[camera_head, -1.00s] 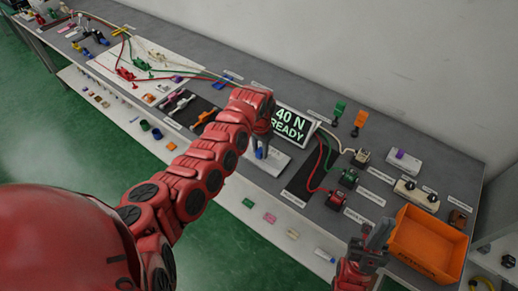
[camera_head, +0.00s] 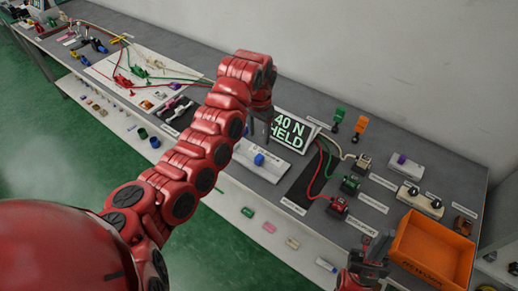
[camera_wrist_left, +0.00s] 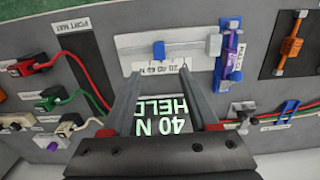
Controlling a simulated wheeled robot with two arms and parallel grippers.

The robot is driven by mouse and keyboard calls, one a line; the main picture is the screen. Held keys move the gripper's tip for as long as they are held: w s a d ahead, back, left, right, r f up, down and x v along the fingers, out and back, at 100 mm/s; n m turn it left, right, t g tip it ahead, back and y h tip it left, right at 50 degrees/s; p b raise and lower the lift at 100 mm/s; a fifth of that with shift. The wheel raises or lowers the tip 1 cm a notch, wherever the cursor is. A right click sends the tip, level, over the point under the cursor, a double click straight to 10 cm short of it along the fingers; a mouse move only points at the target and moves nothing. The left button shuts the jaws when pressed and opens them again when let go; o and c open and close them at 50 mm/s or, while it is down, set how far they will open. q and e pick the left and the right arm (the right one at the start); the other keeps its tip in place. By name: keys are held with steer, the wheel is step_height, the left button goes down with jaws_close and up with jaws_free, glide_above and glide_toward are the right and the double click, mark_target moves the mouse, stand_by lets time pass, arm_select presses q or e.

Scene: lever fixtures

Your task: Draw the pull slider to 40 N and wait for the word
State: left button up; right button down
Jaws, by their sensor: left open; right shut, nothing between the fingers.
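The pull slider is a white fixture (camera_head: 283,170) with a blue knob (camera_head: 259,160), near the bench's front edge. In the left wrist view the blue knob (camera_wrist_left: 158,49) sits partway along the rail, with a scale strip below it. A display (camera_head: 297,128) behind it reads "40 N HELD"; it shows upside down in the left wrist view (camera_wrist_left: 160,120). My left gripper (camera_head: 261,130) is open and empty, apart from the knob and behind it. The knob shows just beyond its fingertips (camera_wrist_left: 162,72). My right gripper (camera_head: 373,250) is shut and empty, low near the orange bin.
An orange bin (camera_head: 433,245) stands at the bench's right front. Red, green and white cable plugs sit right of the display, by a dark port mat (camera_head: 300,190). Green and orange upright pieces (camera_head: 339,115) stand behind. A white cable board (camera_head: 130,80) lies to the left.

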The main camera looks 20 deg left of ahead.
arm_select(q)
steer(key=shift+r, duration=2.7)
steer(key=shift+w, duration=0.1)
